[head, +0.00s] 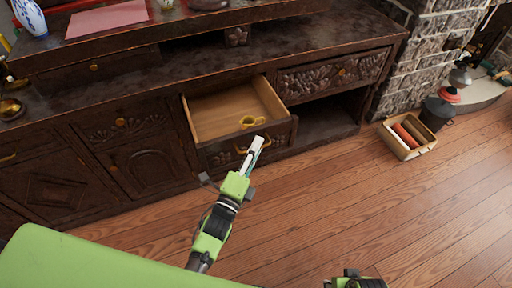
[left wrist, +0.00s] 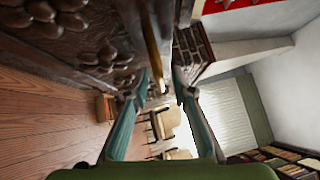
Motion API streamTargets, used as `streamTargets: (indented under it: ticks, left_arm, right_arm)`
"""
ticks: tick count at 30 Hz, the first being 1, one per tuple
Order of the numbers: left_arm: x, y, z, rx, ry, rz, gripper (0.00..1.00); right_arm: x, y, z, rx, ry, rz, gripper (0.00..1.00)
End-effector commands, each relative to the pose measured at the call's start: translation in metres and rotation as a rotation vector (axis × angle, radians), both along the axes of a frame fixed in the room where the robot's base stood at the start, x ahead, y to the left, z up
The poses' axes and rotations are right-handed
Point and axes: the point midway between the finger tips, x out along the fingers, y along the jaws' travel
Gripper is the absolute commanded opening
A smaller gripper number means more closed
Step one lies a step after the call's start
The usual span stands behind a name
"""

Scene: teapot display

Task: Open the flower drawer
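The dark wooden drawer (head: 279,139) with a carved front stands pulled out from the middle of the cabinet, its pale inside showing. A brass handle on its front is partly hidden by my fingers; a brass bar (left wrist: 153,48) also shows in the left wrist view. My left gripper (head: 257,141) is at the drawer front, by the handle. In the left wrist view its two fingertips (left wrist: 161,78) are apart, with the bar between them and a gap beside it. My right gripper (head: 356,281) shows only in part at the bottom edge; its fingers are not clear.
Another carved drawer (head: 335,75) at the right is closed, above an open dark shelf space. A box with rolls (head: 409,137) stands on the floor at the right. The wooden floor before the cabinet is clear.

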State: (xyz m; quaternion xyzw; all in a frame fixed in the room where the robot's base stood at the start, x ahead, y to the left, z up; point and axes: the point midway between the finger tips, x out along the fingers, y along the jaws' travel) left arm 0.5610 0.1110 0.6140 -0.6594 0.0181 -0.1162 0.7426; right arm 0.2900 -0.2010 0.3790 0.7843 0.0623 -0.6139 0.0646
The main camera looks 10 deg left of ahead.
Motion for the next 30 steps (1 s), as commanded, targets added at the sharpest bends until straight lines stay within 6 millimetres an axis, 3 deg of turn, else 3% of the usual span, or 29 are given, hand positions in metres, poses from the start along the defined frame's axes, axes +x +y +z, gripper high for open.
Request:
streamTargets:
  ticks: [16,21,30]
  left_arm:
    - [-0.099,0.02,-0.014,0.0,0.005,0.002,0.23]
    - [-0.112,0.023,-0.015,0.0,0.003,0.001,0.23]
    - [-0.113,0.023,-0.015,0.0,0.002,0.001,0.23]
  right_arm:
    - [0.0,0.0,0.0,0.0,0.001,0.001,0.4]
    - [0.0,0.0,-0.001,0.0,0.001,0.001,0.4]
    - [0.0,0.0,-0.001,0.0,0.001,0.001,0.4]
